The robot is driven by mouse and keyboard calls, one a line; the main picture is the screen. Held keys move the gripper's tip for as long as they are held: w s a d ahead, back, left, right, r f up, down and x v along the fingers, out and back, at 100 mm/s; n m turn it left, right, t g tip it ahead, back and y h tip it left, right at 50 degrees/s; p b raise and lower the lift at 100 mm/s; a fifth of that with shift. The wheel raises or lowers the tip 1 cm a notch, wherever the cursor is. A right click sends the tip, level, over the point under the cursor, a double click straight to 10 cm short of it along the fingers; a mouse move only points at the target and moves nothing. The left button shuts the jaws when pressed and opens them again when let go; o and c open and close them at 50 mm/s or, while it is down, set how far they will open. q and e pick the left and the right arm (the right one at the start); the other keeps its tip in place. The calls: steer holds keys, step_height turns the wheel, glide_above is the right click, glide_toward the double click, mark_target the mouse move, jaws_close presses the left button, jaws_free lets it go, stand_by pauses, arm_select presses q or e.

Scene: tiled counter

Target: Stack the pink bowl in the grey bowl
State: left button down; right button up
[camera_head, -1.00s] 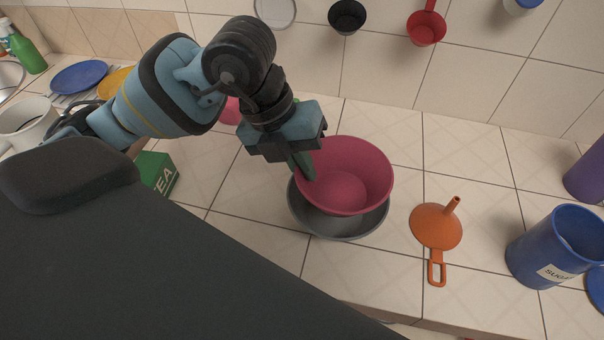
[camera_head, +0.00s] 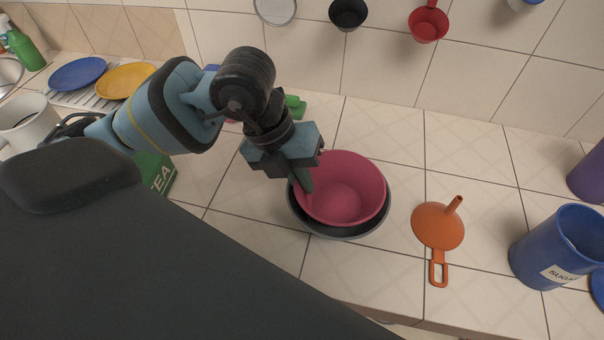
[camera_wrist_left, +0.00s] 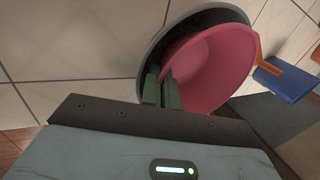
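The pink bowl (camera_head: 345,190) sits low inside the grey bowl (camera_head: 360,234) on the counter, with the grey rim showing around its front and right sides. In the left wrist view the pink bowl (camera_wrist_left: 222,62) also lies within the grey bowl (camera_wrist_left: 158,45). My left gripper (camera_head: 302,182) is at the pink bowl's left rim, its green fingers close together with the rim between them. The fingers (camera_wrist_left: 163,92) also show at the rim in the left wrist view. Whether the pink bowl touches the grey bowl's bottom is hidden. My right gripper is not in view.
An orange funnel (camera_head: 438,226) lies right of the bowls, and a blue sugar canister (camera_head: 552,248) stands further right. A green tea box (camera_head: 155,172) stands left under my arm. Plates (camera_head: 125,80) are at the back left. Cups hang on the wall.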

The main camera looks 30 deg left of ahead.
arm_select(q)
steer(key=c, duration=2)
jaws_free()
steer(key=shift+o, duration=0.2)
steer(key=shift+r, duration=0.15)
steer(key=p+v, duration=0.1)
steer(key=v, duration=1.1)
steer(key=shift+r+p, duration=0.3)
steer(key=shift+r, duration=0.15)
steer(key=shift+s+f, duration=0.1)
